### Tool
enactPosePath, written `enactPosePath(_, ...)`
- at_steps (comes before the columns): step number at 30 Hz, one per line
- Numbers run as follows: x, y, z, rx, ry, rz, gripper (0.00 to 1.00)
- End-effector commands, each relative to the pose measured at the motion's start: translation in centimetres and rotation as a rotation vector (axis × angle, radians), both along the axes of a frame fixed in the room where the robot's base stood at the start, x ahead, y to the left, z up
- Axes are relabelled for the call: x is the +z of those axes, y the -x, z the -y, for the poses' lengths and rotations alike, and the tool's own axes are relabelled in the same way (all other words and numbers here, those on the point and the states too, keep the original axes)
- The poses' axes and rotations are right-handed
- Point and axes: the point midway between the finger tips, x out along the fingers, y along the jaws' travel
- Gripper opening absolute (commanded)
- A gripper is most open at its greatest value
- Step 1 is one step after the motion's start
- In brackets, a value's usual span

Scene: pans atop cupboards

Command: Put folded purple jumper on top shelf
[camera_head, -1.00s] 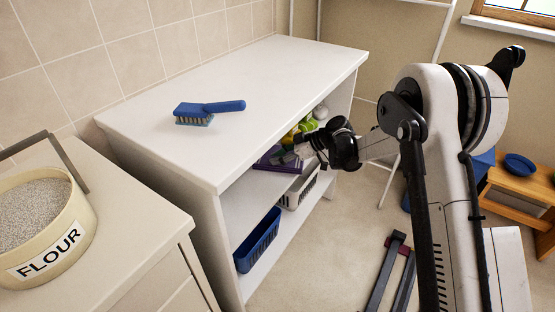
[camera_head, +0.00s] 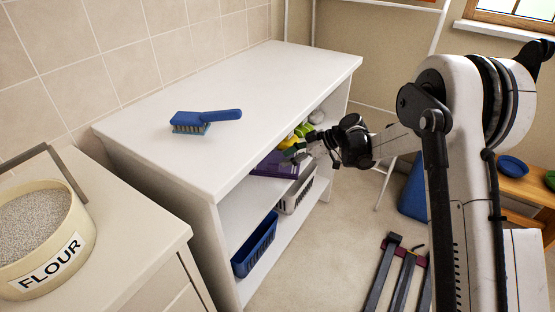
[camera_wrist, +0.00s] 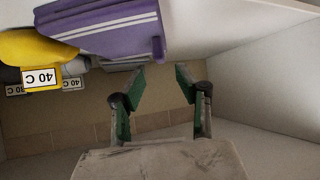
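The folded purple jumper (camera_head: 275,164) lies on the upper shelf inside the white cupboard (camera_head: 228,193), near its open front edge. In the wrist view the jumper (camera_wrist: 105,28), with pale stripes, is at the upper left, and the picture looks upside down. My gripper (camera_wrist: 160,78) is open, with green-padded fingers apart and nothing between them. In the head view my gripper (camera_head: 300,152) is at the shelf opening, just right of the jumper. The wrist view shows the fingertips close to the jumper but not around it; the exact gap is unclear.
Yellow (camera_wrist: 30,48) and green items stand behind the jumper, some with "40 C" labels. A blue basket (camera_head: 256,246) and a white basket (camera_head: 298,194) sit on the lower shelf. A blue brush (camera_head: 205,121) lies on the cupboard top. A flour tin (camera_head: 42,235) stands at left.

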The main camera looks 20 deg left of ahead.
Motion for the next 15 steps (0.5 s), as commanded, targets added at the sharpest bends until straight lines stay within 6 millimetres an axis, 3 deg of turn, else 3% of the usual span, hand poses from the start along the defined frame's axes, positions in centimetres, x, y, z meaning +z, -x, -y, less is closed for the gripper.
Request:
enactPosePath(6, 2.4, -0.4, 3.3, -0.001, 0.000, 0.000, 0.32)
enactPosePath(15, 3.3, -0.6, 4.9, 0.000, 0.000, 0.000, 0.32)
